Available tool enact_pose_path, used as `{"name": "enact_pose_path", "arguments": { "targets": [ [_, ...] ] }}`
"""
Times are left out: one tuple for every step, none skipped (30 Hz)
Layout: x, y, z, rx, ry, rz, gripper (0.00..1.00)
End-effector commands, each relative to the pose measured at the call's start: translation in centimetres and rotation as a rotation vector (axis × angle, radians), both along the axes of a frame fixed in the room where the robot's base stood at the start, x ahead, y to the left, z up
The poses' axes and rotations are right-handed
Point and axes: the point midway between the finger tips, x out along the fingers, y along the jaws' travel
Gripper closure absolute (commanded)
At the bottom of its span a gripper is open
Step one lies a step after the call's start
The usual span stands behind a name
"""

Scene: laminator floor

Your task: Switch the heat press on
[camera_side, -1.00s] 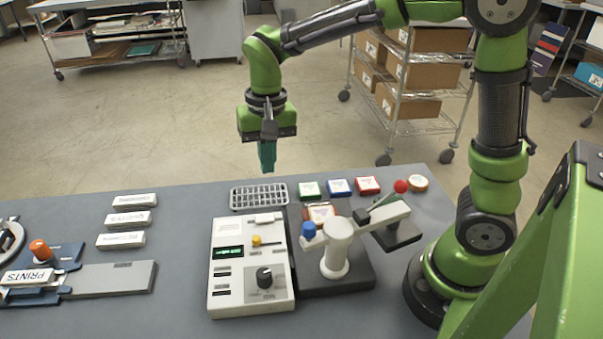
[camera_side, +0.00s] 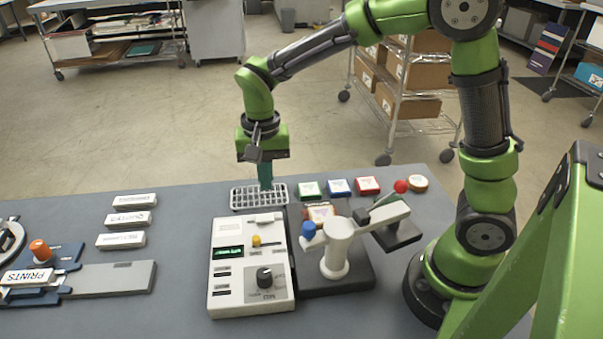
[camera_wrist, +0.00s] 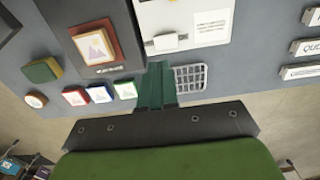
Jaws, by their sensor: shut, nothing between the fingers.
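The heat press stands on the grey table, with a white control box (camera_side: 252,292) and a dark base (camera_side: 338,284) carrying a white post (camera_side: 338,250). The control box has a lit green display (camera_side: 228,252), a yellow button (camera_side: 256,240), a black knob (camera_side: 264,277) and a white slider or switch (camera_side: 265,219) at its far end. That white part also shows in the wrist view (camera_wrist: 166,42). My gripper (camera_side: 265,186) is shut and empty, pointing down above the wire rack (camera_side: 245,197), beyond the box's far end. In the wrist view its teal fingers (camera_wrist: 157,85) are together.
Green (camera_side: 309,189), blue (camera_side: 339,187) and red (camera_side: 367,185) blocks lie right of the rack.

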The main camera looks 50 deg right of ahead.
Motion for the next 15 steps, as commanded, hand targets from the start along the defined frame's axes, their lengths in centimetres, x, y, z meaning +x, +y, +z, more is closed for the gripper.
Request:
{"name": "enact_pose_path", "arguments": {
  "targets": [
    [-0.1, 0.0, -1.3, -0.001, 0.006, 0.000, 1.00],
    [-0.1, 0.0, -1.9, -0.001, 0.006, 0.000, 1.00],
    [-0.1, 0.0, -2.8, -0.001, 0.006, 0.000, 1.00],
    [-0.1, 0.0, -3.4, -0.001, 0.005, 0.000, 1.00],
    [-0.1, 0.0, -4.0, -0.001, 0.004, 0.001, 1.00],
    [-0.1, 0.0, -4.7, -0.001, 0.005, 0.001, 1.00],
    [-0.1, 0.0, -5.2, -0.001, 0.005, 0.000, 1.00],
    [0.0, 0.0, -5.7, -0.001, 0.004, 0.000, 1.00],
    [-0.1, 0.0, -6.3, -0.001, 0.004, 0.000, 1.00],
    [-0.1, 0.0, -6.6, 0.000, 0.003, 0.000, 1.00],
    [-0.1, 0.0, -7.0, -0.001, 0.003, 0.000, 1.00],
    [0.0, 0.0, -7.4, -0.001, 0.002, 0.001, 1.00],
    [0.0, 0.0, -7.6, -0.001, 0.002, 0.000, 1.00],
    [0.0, 0.0, -7.8, 0.000, 0.001, 0.000, 1.00],
    [0.0, 0.0, -8.0, 0.000, 0.000, 0.000, 1.00]
  ]
}}
